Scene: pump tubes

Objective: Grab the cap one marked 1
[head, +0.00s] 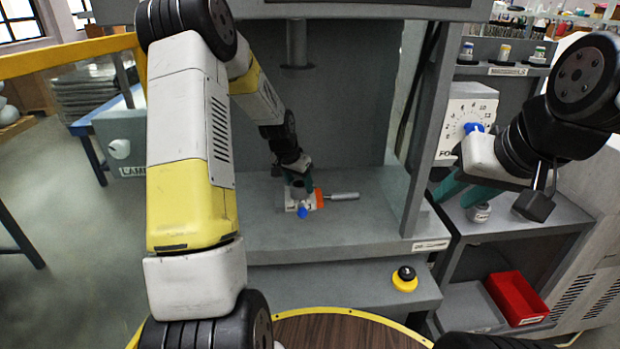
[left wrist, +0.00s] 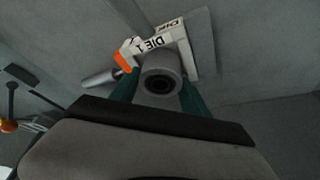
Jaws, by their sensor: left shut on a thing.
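My left gripper (head: 296,182) is inside the press bay, its green fingers shut on a grey round part. In the left wrist view this grey round part (left wrist: 160,72) has a dark hole in its end and sits between the fingers. It is at a white block marked DIE 1 (left wrist: 160,42), with an orange piece and a silver handle; whether it is seated there, I cannot tell. My right gripper (head: 464,193) is over the right shelf with its green fingers apart. A small grey round part with a label (head: 479,212) stands on that shelf by one finger; its mark is unreadable.
A dial box with a blue knob (head: 472,128) stands behind the right gripper. A yellow and black button (head: 405,278) is on the front ledge. A red bin (head: 517,298) sits lower right. Small capped parts (head: 503,51) stand on an upper shelf. The press ram (head: 297,45) hangs above.

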